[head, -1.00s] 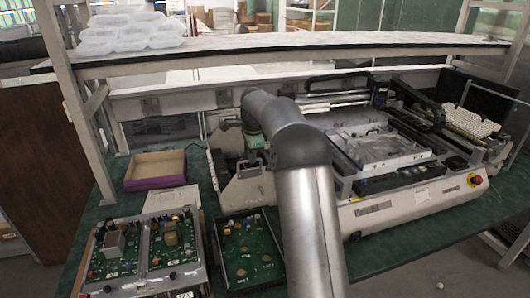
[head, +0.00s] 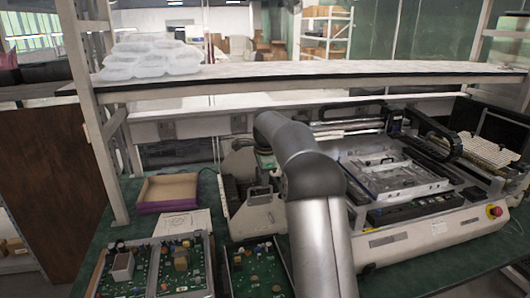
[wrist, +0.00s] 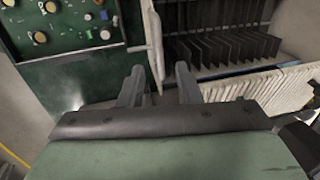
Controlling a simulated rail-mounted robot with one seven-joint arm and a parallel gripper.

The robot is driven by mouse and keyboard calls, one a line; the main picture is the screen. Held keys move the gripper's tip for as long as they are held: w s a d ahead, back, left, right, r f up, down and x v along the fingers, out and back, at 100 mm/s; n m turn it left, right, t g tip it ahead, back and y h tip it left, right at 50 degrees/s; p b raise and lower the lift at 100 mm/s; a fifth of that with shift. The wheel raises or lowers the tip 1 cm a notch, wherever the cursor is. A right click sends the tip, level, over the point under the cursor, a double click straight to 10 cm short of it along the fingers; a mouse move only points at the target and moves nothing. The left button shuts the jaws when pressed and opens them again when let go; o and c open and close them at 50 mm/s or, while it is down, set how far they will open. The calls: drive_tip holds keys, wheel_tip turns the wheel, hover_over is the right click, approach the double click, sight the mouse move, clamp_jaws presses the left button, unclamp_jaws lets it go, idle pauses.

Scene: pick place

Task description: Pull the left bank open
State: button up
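The left bank (head: 255,213) is the pale housing with dark slots at the left end of the white pick-and-place machine (head: 410,236). My gripper is over this end in the head view, its fingertips hidden behind the arm and wrist. In the wrist view my gripper (wrist: 160,80) is open, its two fingers apart. A thin pale upright plate (wrist: 154,40) reaches down between the fingers, with a gap on each side; I cannot tell if either finger touches it. A row of dark slots (wrist: 225,47) and a ribbed white strip (wrist: 255,92) lie to its right.
Trays of green circuit boards (head: 150,268) lie on the bench left of the machine, with a shallow open box (head: 167,190) behind. A long shelf (head: 300,75) crosses above the machine. A red button (head: 494,211) is at its right front.

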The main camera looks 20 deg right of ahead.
wheel_tip(320, 180, up, 14)
drive_tip(key=s+p, duration=0.1)
drive_tip(key=s, duration=0.1)
drive_tip(key=shift+s+a+r, duration=0.2)
drive_tip(key=shift+s+r, duration=0.05)
drive_tip(key=shift+s, duration=0.15)
drive_tip(key=s+a+f+n, duration=0.4)
drive_tip(key=s+a+n, duration=0.55)
drive_tip(key=s, duration=0.45)
drive_tip(key=s+a+f+n+g, duration=0.1)
drive_tip(key=s+a+f+n, duration=0.15)
drive_tip(key=s+f, duration=0.45)
drive_tip(key=s+a+f+n, duration=0.2)
drive_tip(key=s+f+n, duration=0.15)
drive_tip(key=s, duration=0.75)
drive_tip(key=s+a+f+n+g, duration=0.15)
drive_tip(key=s+f+n, duration=0.3)
drive_tip(key=s, duration=0.45)
wheel_tip(320, 180, down, 9)
drive_tip(key=b, duration=0.7)
drive_tip(key=shift+w+r+b, duration=0.15)
drive_tip(key=shift+w+b, duration=0.1)
drive_tip(key=shift+b, duration=0.1)
